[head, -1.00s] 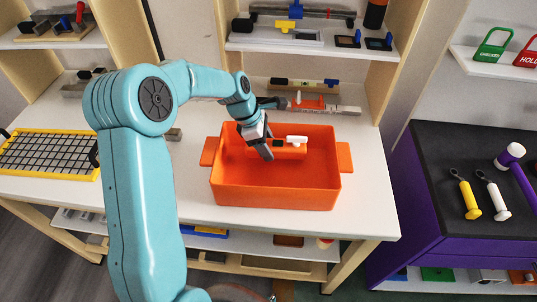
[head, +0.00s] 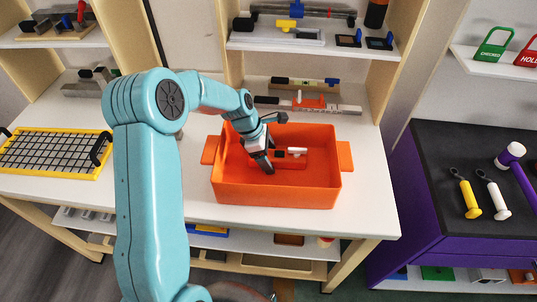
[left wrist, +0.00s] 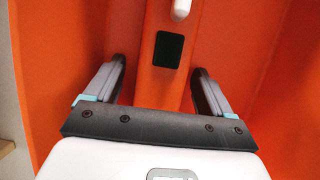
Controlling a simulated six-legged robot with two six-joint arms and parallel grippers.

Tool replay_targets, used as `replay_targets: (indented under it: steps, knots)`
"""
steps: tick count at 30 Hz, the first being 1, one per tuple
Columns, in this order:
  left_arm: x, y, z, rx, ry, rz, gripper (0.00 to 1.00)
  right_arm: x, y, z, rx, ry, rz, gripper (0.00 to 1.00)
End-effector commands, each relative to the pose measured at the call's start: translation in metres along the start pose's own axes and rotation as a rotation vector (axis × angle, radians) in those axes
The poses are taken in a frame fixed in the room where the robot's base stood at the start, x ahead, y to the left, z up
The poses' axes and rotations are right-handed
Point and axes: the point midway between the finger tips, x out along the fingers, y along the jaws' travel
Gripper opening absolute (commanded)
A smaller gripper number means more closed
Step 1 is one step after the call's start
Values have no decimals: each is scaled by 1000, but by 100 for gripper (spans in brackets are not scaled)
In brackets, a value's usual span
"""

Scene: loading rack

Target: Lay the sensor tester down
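The sensor tester (head: 289,158) is an orange body with a black window and a white part on it. It lies inside the orange bin (head: 275,193), apparently on its floor. In the left wrist view the tester (left wrist: 165,85) runs between my fingers, with its black window and white end showing. My left gripper (head: 269,165) reaches down into the bin at the tester's left part. Its fingers (left wrist: 158,85) are open on either side of the tester, with narrow gaps visible. My right gripper is in neither view.
The bin stands on a white bench (head: 365,200) with shelves behind it. A yellow-framed grid tray (head: 50,152) is at left. A purple cabinet (head: 425,225) with a black top holding tools is at right. The bin walls surround my gripper closely.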

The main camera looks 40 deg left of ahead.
Motion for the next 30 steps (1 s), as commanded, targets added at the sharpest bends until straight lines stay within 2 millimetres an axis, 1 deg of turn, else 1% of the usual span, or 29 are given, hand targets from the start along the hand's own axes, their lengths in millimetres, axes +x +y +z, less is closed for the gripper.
replay_targets:
  steps: [5, 8, 11, 18, 21, 25, 30]
  knots:
    - [-2, 0, 1, 0, 0, 0, 83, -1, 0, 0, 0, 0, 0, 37]
    - [-9, 1, 2, 0, 0, 2, 83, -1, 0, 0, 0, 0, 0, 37]
    - [-27, 1, 1, 1, -1, 5, 83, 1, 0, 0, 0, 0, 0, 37]
    - [-84, 1, 1, 1, 0, 5, 83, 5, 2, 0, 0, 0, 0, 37]
    - [-102, 1, 1, 0, 0, 4, 83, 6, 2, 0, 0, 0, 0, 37]
    - [-117, 0, 1, 0, 0, 2, 83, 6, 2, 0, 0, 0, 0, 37]
    - [-124, 0, 1, 0, 0, 0, 83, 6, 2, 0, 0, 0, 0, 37]
